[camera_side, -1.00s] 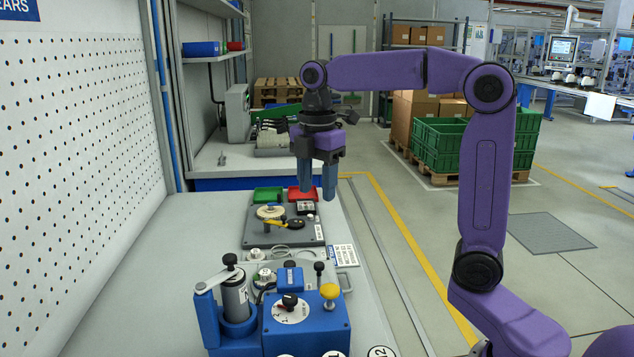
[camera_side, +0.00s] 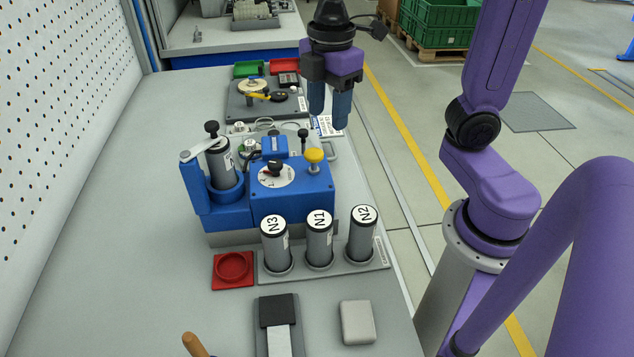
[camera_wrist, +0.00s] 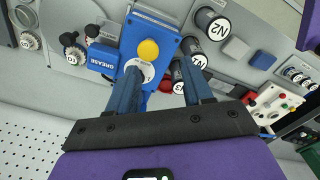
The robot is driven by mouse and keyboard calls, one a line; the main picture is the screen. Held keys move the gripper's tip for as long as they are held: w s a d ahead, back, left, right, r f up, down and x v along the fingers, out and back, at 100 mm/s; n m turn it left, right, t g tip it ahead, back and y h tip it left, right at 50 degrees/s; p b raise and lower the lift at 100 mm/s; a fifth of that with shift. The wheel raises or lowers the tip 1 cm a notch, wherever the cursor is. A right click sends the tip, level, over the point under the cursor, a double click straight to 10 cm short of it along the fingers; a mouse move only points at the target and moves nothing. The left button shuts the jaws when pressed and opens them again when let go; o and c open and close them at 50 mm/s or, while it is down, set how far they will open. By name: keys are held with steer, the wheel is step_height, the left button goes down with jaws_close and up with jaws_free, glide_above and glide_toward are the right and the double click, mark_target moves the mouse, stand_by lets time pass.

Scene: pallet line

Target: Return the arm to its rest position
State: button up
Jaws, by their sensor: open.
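My purple arm ends in my gripper (camera_side: 329,108), which hangs fingers down above the right edge of the bench (camera_side: 120,200). Its two blue fingers are apart with nothing between them. In the wrist view my gripper (camera_wrist: 157,85) also shows open and empty, with the blue machine (camera_wrist: 150,48) below and beyond the fingers. In the side view that blue machine (camera_side: 312,192) stands in front of my gripper, with a yellow knob and a black dial. My gripper is clear of the machine and of the bench.
Three capped cylinders marked N3 (camera_side: 274,245), N1 (camera_side: 319,241) and N2 (camera_side: 362,236) stand in a grey rack. A grey cylinder (camera_side: 221,165) sits in a clamp on the machine. A red square holder (camera_side: 233,270) is empty. The left bench top is clear.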

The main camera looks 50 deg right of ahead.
steer(key=s+f+m, duration=0.1)
steer(key=s+f, duration=0.2)
steer(key=s, duration=0.4)
steer(key=s+d+f+m, duration=0.1)
steer(key=s+f, duration=0.3)
steer(key=s, duration=0.3)
steer(key=shift+s+d+f+m, duration=0.15)
steer(key=shift+d+f+m, duration=0.15)
steer(key=shift+m, duration=0.1)
stand_by(0.9)
